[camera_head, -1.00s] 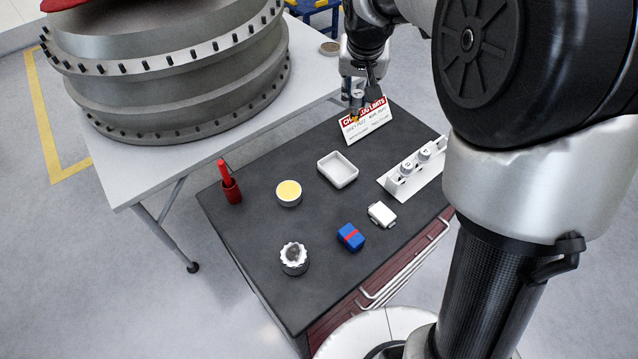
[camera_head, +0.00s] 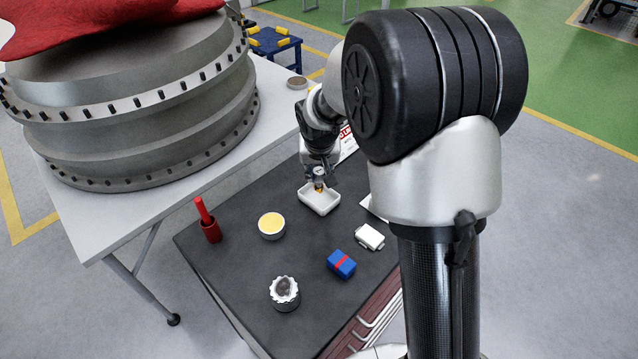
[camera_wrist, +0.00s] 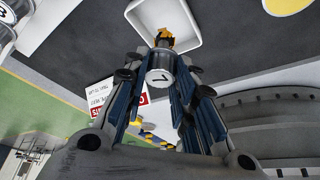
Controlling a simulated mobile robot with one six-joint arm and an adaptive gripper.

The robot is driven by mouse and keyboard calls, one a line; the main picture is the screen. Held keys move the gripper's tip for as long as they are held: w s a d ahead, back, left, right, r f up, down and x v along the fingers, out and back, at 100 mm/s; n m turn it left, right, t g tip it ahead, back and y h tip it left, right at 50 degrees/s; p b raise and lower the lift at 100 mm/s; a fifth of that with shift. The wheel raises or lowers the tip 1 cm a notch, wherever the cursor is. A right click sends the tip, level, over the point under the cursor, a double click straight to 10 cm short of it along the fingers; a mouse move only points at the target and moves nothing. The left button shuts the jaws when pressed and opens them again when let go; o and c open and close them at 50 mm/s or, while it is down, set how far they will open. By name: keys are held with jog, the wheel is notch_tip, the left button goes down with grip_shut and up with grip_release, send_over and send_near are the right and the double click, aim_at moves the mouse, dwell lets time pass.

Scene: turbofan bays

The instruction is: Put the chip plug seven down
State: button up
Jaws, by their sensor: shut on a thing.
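My gripper (camera_head: 318,176) is shut on the chip plug, a small grey-white cylinder marked 7 in the wrist view (camera_wrist: 160,78) with a yellow-orange end. The plug's orange end (camera_head: 319,188) also shows in the head view. My gripper points down over the shallow white tray (camera_head: 325,209), near its back side. In the wrist view the orange end overlaps the tray (camera_wrist: 150,14). I cannot tell whether the plug touches the tray floor. The tray otherwise looks empty.
On the dark worktop (camera_head: 240,285) stand a yellow-topped round tin (camera_head: 271,225), a red holder (camera_head: 211,231), a blue box (camera_head: 341,264), a white case (camera_head: 369,237) and a toothed knob (camera_head: 284,292). A red-and-white card (camera_head: 347,141) stands behind. My arm hides most of the right side.

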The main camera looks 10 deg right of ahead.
aim_at(319, 177)
jog(key=shift+f+b, duration=0.45)
jog(key=shift+f, duration=1.7)
jog(key=shift+f, duration=0.25)
jog(key=o, duration=1.1)
jog(key=shift+r, duration=0.1)
jog(key=shift+c, duration=0.2)
jog(key=shift+r, duration=0.1)
jog(key=shift+s+r, duration=0.1)
jog(key=shift+r, duration=0.3)
jog(key=s+r+p, duration=0.2)
jog(key=s+r, duration=1.6)
jog(key=r, duration=0.2)
jog(key=s+n, duration=0.2)
jog(key=s, duration=1.4)
jog(key=shift+d+y, duration=0.3)
jog(key=shift+y, duration=0.1)
